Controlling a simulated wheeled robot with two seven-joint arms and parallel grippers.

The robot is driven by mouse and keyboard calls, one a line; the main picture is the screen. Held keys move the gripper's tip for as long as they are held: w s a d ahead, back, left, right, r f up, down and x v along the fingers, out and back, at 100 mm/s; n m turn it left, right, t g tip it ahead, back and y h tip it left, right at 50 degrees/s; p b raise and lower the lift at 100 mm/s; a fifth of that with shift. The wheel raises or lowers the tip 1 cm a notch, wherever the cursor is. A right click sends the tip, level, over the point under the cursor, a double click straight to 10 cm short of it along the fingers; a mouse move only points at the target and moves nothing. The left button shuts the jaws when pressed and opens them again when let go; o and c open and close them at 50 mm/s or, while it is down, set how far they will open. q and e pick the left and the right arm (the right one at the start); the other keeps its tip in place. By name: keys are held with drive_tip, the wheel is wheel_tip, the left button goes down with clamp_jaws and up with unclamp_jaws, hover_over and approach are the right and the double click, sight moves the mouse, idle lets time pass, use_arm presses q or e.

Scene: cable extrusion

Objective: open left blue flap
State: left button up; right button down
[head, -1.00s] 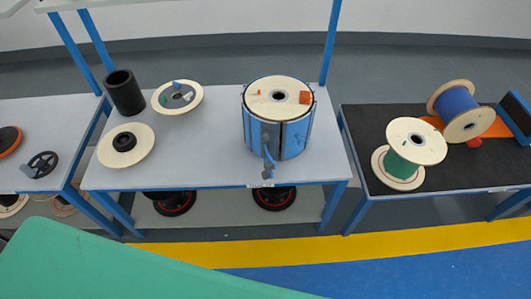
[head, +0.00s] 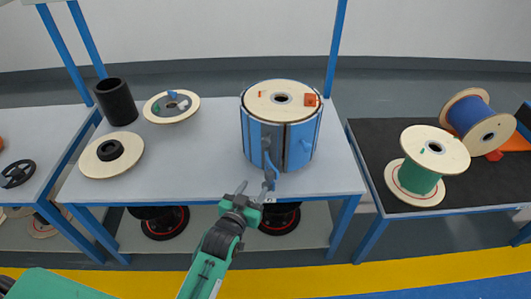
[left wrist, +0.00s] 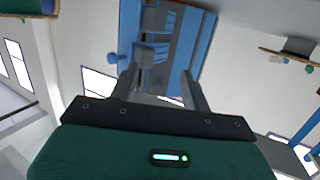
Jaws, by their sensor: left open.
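A round drum with a pale wooden lid (head: 275,97) and blue side flaps stands on the middle table. Its left blue flap (head: 252,133) and right blue flap (head: 302,143) look shut, with a dark gap between them. A blue and grey latch (head: 268,160) hangs at the front. My left gripper (head: 254,188) is open and empty, just in front of and below the latch, apart from it in the head view. In the left wrist view the open fingers (left wrist: 160,88) point at the blue panels (left wrist: 190,45) and grey latch blocks (left wrist: 152,20). My right gripper is not in view.
The middle table (head: 200,165) has free room left of the drum. On it stand a black cylinder (head: 116,102) and two pale discs (head: 112,155). A green spool (head: 420,172) and blue spool (head: 475,115) sit on the right table.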

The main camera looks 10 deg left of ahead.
use_arm(q)
drive_tip(key=t+b, duration=0.1)
drive_tip(key=t, duration=0.1)
approach(264, 144)
drive_tip(key=w, duration=0.3)
drive_tip(key=w+d, duration=0.1)
drive_tip(key=w, duration=0.2)
drive_tip(key=w+b, duration=0.1)
drive_tip(key=w, duration=0.3)
drive_tip(key=shift+d, duration=0.15)
drive_tip(key=shift+w, duration=0.35)
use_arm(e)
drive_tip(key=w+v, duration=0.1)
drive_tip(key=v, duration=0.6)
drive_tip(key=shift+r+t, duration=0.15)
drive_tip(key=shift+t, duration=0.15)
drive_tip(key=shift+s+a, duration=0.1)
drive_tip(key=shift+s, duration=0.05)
use_arm(q)
clamp_jaws()
